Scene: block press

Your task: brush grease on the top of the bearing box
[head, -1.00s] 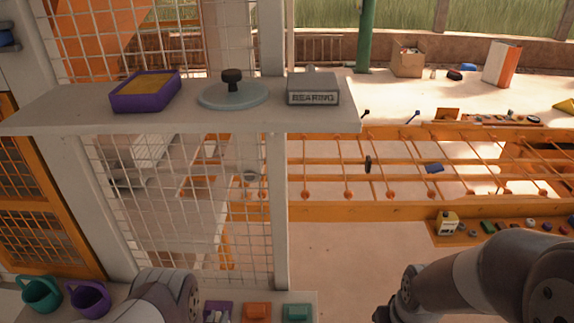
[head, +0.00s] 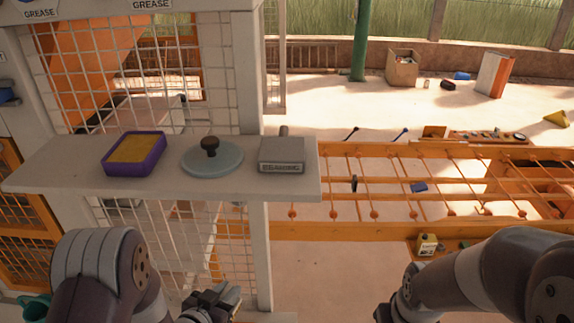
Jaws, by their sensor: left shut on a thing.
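The bearing box (head: 282,154), a small grey block lettered BEARING, sits at the right end of a pale shelf (head: 60,178). My left gripper (head: 228,299) is at the bottom edge, below and in front of the shelf, well apart from the box. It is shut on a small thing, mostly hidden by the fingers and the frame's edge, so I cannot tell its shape. Two GREASE labels (head: 40,14) show at the top left; what they belong to is cut off. My right arm shows at the lower right, but its gripper is out of view.
A purple tray with a yellow top (head: 134,153) and a round grey-blue lid with a dark knob (head: 212,158) share the shelf. A wire mesh (head: 165,240) and white post stand around it. An orange rail frame (head: 350,231) lies to the right.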

